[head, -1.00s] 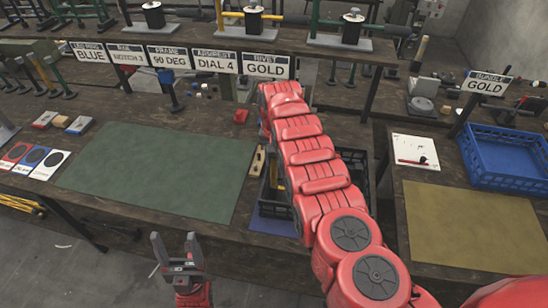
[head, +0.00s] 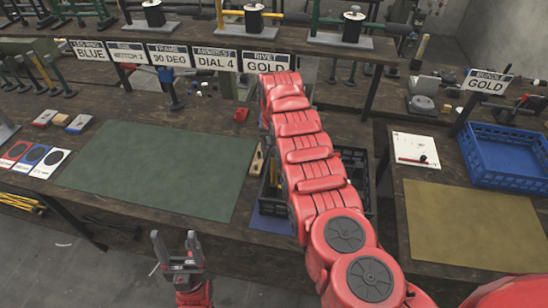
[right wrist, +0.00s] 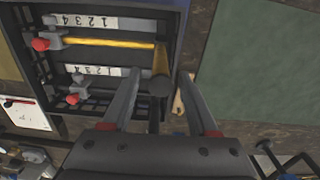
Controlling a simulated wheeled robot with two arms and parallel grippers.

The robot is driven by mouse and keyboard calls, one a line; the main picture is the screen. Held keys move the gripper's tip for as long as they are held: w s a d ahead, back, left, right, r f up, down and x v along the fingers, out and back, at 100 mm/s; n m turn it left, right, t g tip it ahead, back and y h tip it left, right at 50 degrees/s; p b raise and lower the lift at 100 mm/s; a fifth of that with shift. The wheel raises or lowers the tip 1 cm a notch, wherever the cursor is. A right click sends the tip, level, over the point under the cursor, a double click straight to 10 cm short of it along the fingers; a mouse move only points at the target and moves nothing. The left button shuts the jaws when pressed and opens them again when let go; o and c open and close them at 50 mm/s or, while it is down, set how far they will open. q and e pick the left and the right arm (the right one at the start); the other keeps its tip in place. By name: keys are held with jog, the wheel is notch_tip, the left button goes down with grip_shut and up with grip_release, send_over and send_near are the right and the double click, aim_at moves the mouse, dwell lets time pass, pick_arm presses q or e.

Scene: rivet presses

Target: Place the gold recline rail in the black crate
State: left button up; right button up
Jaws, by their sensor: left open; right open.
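The gold recline rail (right wrist: 115,43) lies inside the black crate (right wrist: 183,25) in the right wrist view. A thicker gold end with a dark round tip is at its right, near the crate's side. My right gripper (right wrist: 160,84) is open, its two fingers on either side of this dark tip; I cannot tell whether they touch it. In the head view the black crate (head: 370,186) is mostly hidden by my right arm, as is the right gripper. My left gripper (head: 178,250) is open and empty in front of the bench.
Grey blocks with red knobs and numbered strips (right wrist: 95,71) are in the crate. A green mat (head: 155,170) lies left of it. A gold mat (head: 470,222) and a blue crate (head: 510,155) are at right. Label signs (head: 215,60) stand behind.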

notch_tip(320, 180, up, 8)
jog(key=b, duration=0.3)
jog(key=shift+f, duration=0.2)
jog(key=shift+r+b, duration=0.35)
jog(key=shift+r, duration=0.75)
